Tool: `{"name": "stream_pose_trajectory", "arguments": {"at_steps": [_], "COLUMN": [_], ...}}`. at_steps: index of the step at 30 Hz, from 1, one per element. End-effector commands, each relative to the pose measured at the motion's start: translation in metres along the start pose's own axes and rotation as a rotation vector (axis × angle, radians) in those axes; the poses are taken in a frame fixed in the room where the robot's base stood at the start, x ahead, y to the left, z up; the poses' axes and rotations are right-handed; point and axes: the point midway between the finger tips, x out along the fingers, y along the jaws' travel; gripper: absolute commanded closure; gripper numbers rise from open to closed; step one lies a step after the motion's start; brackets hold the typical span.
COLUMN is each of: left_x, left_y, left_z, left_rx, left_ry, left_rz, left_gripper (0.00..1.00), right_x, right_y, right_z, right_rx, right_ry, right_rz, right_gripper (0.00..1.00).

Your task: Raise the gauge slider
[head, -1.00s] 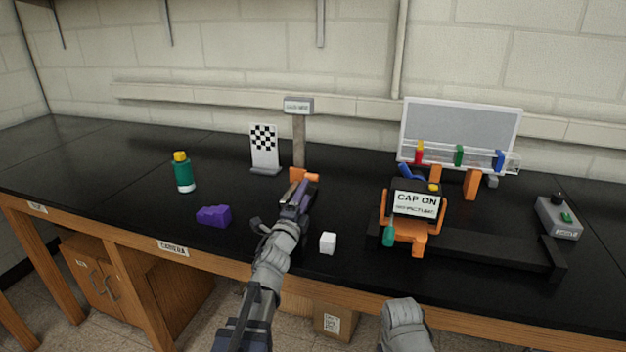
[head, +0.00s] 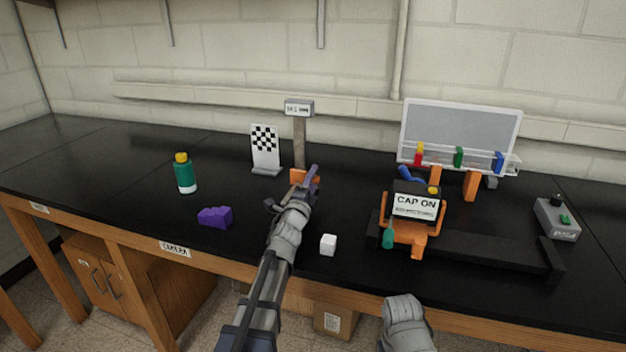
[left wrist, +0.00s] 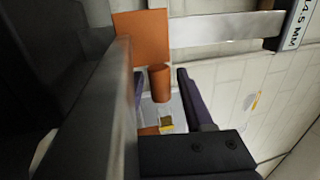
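The gauge is an upright grey post (head: 299,143) on the bench with a small display head (head: 299,107) on top. Its orange slider (head: 298,176) sits low on the post. In the left wrist view the slider (left wrist: 143,36) is an orange block with a round orange knob (left wrist: 160,83) sticking out. My left gripper (head: 312,173) is at the slider, partly covering it in the head view. In the left wrist view its purple fingers (left wrist: 165,90) stand on either side of the knob, with a gap showing. My right gripper is not in view.
A checkered card stand (head: 265,148) is just left of the post. A purple block (head: 215,217), a white cube (head: 328,245) and a green bottle (head: 185,175) are nearby.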

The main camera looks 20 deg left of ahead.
Motion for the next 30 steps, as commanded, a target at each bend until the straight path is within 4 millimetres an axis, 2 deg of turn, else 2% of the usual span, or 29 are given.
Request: {"name": "stream_pose_trajectory", "arguments": {"at_steps": [2,13,30], "left_x": [-0.0001,-0.0001,-0.0001], "left_y": [0.0000,-0.0001,-0.0001], "left_z": [-0.0001,-0.0001,0.0000], "left_rx": [0.000,0.000,0.000], "left_ry": [0.000,0.000,0.000], "left_rz": [0.000,0.000,0.000], "left_gripper": [0.59,1.00,1.00], "right_x": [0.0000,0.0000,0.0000], "right_y": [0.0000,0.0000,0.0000], "right_z": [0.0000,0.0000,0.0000], "right_rx": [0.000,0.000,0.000], "right_ry": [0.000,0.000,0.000], "right_rz": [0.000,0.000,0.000], "right_gripper": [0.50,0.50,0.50]}}
